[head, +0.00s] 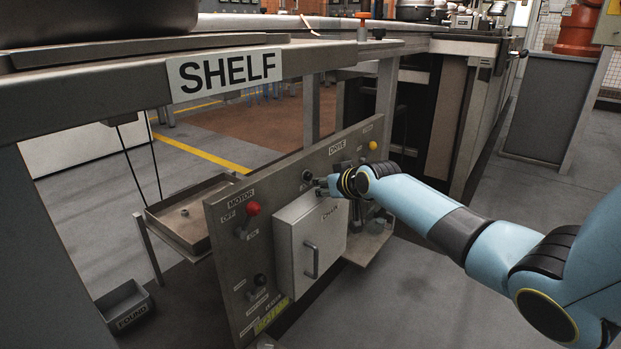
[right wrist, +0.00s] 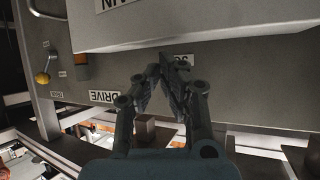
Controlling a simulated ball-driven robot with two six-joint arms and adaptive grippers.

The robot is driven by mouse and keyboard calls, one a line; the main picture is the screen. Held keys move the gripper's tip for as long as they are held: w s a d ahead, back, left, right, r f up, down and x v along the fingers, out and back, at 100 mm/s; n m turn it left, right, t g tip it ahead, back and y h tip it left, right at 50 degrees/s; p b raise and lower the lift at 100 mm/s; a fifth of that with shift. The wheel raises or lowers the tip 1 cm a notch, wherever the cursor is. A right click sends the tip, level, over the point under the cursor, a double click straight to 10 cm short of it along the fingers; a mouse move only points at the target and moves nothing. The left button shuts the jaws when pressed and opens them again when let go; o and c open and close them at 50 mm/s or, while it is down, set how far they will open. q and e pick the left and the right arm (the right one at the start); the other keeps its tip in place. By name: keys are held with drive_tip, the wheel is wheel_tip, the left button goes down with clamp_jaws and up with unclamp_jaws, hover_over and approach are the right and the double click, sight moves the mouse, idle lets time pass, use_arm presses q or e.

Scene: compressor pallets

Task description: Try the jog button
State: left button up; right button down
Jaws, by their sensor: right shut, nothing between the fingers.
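The grey control panel (head: 225,235) stands upright below the shelf. It carries MOTOR and DRIVE labels and a white box (head: 312,240) with a handle. My right gripper (head: 325,185) is at the panel face, above the white box. In the right wrist view its closed fingers (right wrist: 163,68) point at the panel, beside a small, partly covered label (right wrist: 183,61) that I cannot read fully. No jog button shows clearly; the fingers may hide it. A round black control (head: 307,176) sits just left of the fingertips. I cannot tell whether they touch the panel. My left gripper is out of view.
A red knob (head: 253,209) is by the MOTOR label, and a yellow knob (head: 373,145) is at the panel's far end. A metal tray (head: 180,245) lies behind the panel. A grey bin (head: 122,304) stands on the floor. The SHELF edge (head: 300,62) overhangs the panel.

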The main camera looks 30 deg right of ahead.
drive_tip(key=shift+w+a, duration=0.2)
drive_tip(key=shift+w, duration=0.15)
drive_tip(key=shift+w+a, duration=0.15)
drive_tip(key=shift+w, duration=0.35)
idle(0.9)
idle(0.3)
drive_tip(key=shift+s+d+p, duration=0.3)
drive_tip(key=shift+s+p, duration=0.1)
drive_tip(key=shift+s, duration=0.45)
